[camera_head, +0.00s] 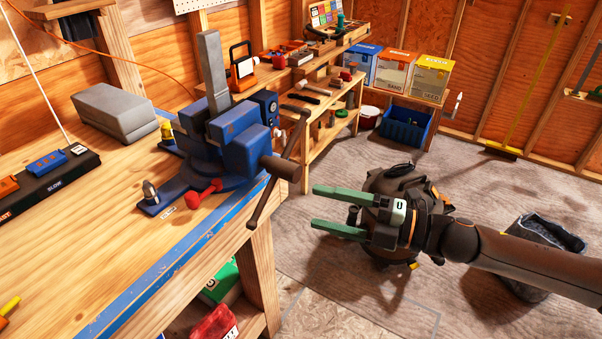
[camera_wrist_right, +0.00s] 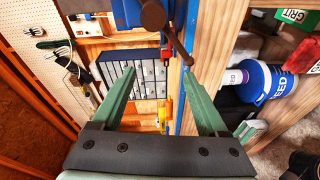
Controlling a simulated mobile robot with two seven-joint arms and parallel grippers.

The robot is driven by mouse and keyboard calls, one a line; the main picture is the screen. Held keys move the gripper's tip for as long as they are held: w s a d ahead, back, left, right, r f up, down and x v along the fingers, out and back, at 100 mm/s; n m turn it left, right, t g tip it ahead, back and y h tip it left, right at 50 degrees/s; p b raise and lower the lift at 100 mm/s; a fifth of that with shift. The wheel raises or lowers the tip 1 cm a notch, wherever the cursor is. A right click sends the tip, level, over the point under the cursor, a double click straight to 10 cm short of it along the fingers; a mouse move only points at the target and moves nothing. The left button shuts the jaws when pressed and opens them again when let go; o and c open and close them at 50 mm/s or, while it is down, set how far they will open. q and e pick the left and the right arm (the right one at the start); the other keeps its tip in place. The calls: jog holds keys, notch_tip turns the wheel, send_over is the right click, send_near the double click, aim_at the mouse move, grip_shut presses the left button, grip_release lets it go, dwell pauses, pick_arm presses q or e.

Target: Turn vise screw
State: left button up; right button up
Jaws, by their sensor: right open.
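A blue bench vise (camera_head: 225,145) stands on the wooden workbench near its front edge. A grey flat bar (camera_head: 213,70) stands upright at its jaws; I cannot tell whether it is clamped. The brown vise screw (camera_head: 283,168) sticks out toward the right, with a tilted dark handle bar (camera_head: 270,195) across its end. My right gripper (camera_head: 314,206), with green fingers, is open and empty, a little to the right of the handle bar and apart from it. In the right wrist view the screw end (camera_wrist_right: 152,15) and handle bar (camera_wrist_right: 177,38) show beyond the fingertips. My left gripper is not in view.
The workbench (camera_head: 110,190) has a blue front edge. A grey block (camera_head: 115,108) and a black control strip (camera_head: 45,175) lie on it. A red-knobbed lever (camera_head: 205,192) is beside the vise base.

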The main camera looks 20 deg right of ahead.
jog(key=m, duration=0.4)
jog(key=m+t+h, duration=0.2)
jog(key=m+t, duration=0.1)
jog(key=m, duration=2)
send_near(298, 174)
jog(key=p+x, duration=0.1)
jog(key=x, duration=0.8)
jog(key=shift+r, duration=0.1)
jog(key=shift+w+a+p, duration=0.35)
jog(key=shift+w+a, duration=0.05)
jog(key=shift+w, duration=0.15)
grip_shut()
